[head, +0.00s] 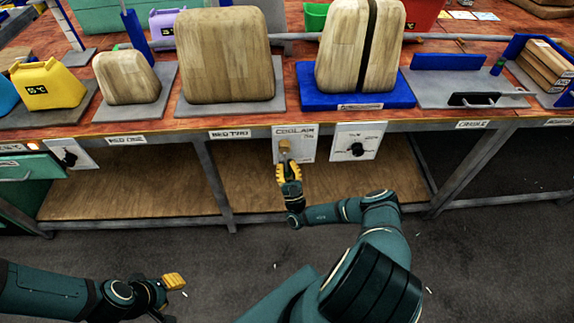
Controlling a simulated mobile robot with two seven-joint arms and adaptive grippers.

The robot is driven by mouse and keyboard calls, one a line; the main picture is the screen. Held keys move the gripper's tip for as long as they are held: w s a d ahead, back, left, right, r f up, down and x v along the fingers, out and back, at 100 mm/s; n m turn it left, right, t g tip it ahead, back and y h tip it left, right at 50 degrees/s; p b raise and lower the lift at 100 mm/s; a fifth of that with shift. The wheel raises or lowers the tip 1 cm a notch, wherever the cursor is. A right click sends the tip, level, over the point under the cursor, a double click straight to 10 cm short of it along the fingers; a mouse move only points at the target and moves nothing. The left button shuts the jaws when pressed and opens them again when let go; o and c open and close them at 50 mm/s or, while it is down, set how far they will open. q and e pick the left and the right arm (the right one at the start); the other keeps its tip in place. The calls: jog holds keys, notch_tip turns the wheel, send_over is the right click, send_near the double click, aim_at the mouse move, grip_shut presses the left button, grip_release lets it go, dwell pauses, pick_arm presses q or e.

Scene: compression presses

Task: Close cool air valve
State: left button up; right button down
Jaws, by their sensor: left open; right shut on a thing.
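The cool air valve is a white panel (306,146) labelled "COOL AIR" on the front edge of the workbench, with a tan knob (284,146). My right gripper (285,165), with yellow fingers, reaches up to this panel and is shut on the knob, partly covering the lower panel. The exact angle of the knob is too small to tell. My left gripper (174,281) is low at the left, over the dark floor, open and empty, well away from the bench.
A second white panel (371,140) with a black dial is just right of the valve. Another dial panel (70,154) is at the left. Wooden blocks (224,55) and a blue plate (390,98) stand on the bench above. A wooden lower shelf (130,186) lies underneath.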

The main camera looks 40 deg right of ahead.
jog(key=shift+w+a+m+g+h, duration=0.1)
jog(key=shift+w+m+g+h, duration=0.05)
jog(key=shift+m+h, duration=0.35)
jog(key=shift+w+a+m+g+h, duration=0.1)
jog(key=shift+m+g+h, duration=0.05)
jog(key=shift+m+h, duration=0.3)
jog(key=c, duration=1)
grip_release()
jog(key=v, duration=1.2)
jog(key=shift+y, duration=0.25)
